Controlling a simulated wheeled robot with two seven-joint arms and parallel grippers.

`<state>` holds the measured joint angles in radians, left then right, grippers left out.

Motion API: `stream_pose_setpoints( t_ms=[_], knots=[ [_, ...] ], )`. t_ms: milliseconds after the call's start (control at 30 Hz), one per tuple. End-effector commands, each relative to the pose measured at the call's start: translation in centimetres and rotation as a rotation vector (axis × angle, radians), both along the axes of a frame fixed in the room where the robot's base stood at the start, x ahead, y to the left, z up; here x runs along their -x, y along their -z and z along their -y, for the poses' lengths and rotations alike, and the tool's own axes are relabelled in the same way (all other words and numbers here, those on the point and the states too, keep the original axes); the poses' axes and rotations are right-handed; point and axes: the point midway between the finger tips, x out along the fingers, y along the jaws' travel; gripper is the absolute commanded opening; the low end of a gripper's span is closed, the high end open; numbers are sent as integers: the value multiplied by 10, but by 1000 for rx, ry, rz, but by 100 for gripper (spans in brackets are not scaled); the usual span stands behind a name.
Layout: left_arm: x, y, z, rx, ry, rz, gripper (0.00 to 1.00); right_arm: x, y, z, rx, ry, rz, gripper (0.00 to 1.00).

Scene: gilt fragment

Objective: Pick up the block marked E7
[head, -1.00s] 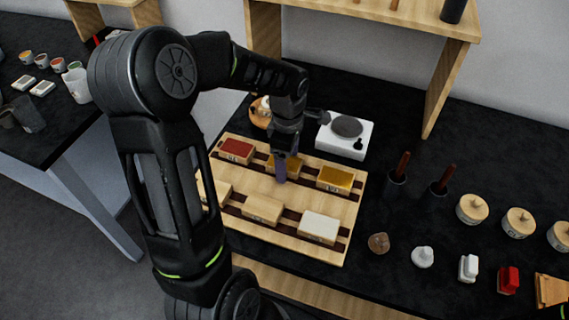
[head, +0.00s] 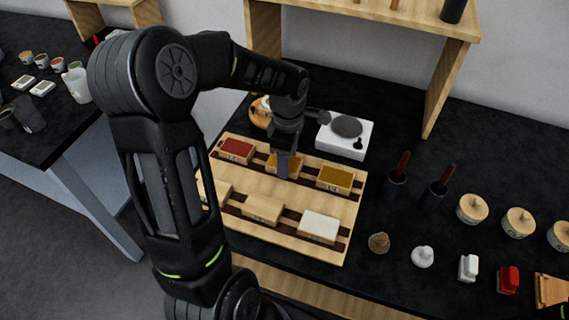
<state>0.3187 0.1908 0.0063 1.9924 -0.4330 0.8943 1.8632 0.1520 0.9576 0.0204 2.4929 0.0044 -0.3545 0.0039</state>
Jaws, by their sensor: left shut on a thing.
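My left gripper (head: 284,165) points down over the wooden rack (head: 285,196) and is shut on the middle block of the back row, a pale wood block with a yellow-orange top (head: 272,160). The fingers hide part of this block. I cannot tell whether it is clear of the rack. A red-topped block (head: 236,149) sits to its left and an ochre-topped block (head: 334,178) to its right. The front row holds a plain wood block (head: 262,209), a white-topped block (head: 318,226) and one partly hidden by my arm. The block markings are too small to read. My right gripper is not in view.
A white device with a grey round plate (head: 345,134) stands behind the rack. Two dark-handled tools in holders (head: 397,180), several lidded wooden jars (head: 472,208) and small stamps (head: 468,267) stand to the right. A wooden shelf (head: 448,85) rises at the back.

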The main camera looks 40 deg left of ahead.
Motion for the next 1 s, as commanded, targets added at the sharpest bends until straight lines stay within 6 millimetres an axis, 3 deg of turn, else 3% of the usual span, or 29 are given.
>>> stream_pose_setpoints(
  t_ms=[367,567,800,1000],
  knots=[
    [-1,-6,0,-1,0,4,9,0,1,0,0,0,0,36],
    [-2,-35,-1,-2,0,6,9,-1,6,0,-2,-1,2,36],
    [-1,-81,0,-2,1,5,9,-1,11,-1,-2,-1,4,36],
    [0,-99,0,0,0,1,9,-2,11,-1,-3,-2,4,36]
  ],
)
